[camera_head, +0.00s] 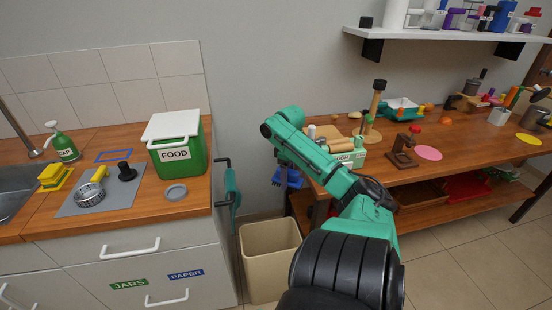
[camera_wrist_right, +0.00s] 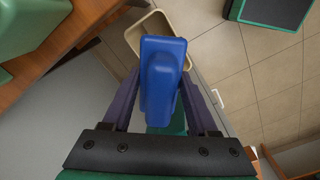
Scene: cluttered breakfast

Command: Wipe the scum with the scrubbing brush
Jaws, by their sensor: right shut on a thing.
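My right gripper (camera_wrist_right: 160,78) is shut on a blue block-like thing that looks like the scrubbing brush (camera_wrist_right: 164,52). In the head view the blue brush (camera_head: 288,179) hangs below the end of my right forearm, in the gap between the counter and the wooden table, above and behind the beige bin. The brush is clear of both surfaces. I cannot make out any scum in either view; part of the table is hidden behind my right arm. My left gripper is not in view.
The beige bin (camera_head: 268,237) stands on the floor between counter and table. The counter holds a green FOOD box (camera_head: 181,159), soap bottle (camera_head: 62,149), yellow sponges (camera_head: 53,178) and grey mat (camera_head: 82,205). The wooden table (camera_head: 466,156) is cluttered, with a pink disc (camera_head: 428,153).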

